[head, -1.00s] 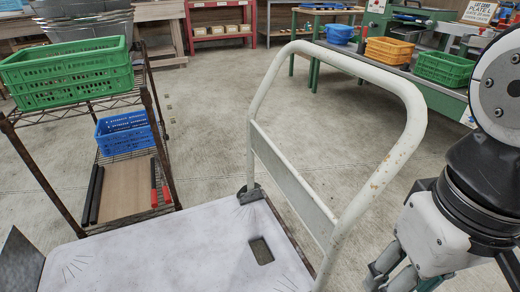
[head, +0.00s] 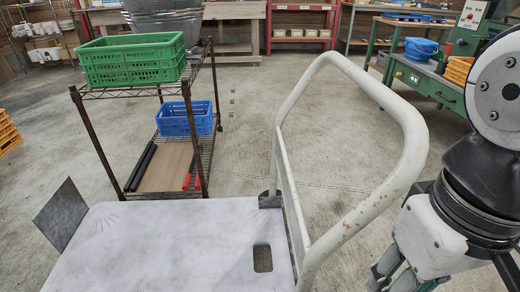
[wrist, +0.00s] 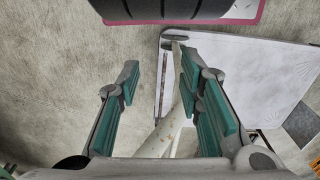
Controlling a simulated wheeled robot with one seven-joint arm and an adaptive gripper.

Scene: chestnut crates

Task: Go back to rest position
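My gripper (wrist: 160,95) is open in the wrist view, with teal pads on its two fingers and nothing held between them. Below it are the concrete floor and the white handle of a flatbed cart (wrist: 240,75). In the head view my gripper (head: 400,280) is partly cut off at the bottom right, under my arm. The cart's grey-white deck (head: 170,245) fills the bottom. Its white tube handle (head: 412,130) rises just left of my arm, and the deck is empty where it shows.
A wire rack (head: 195,140) at left holds green crates (head: 130,60) and a blue crate (head: 185,118). Yellow crates (head: 8,130) stand at the far left. A green workbench (head: 425,80) with a blue basin (head: 420,48) is at right. Open floor lies behind the cart.

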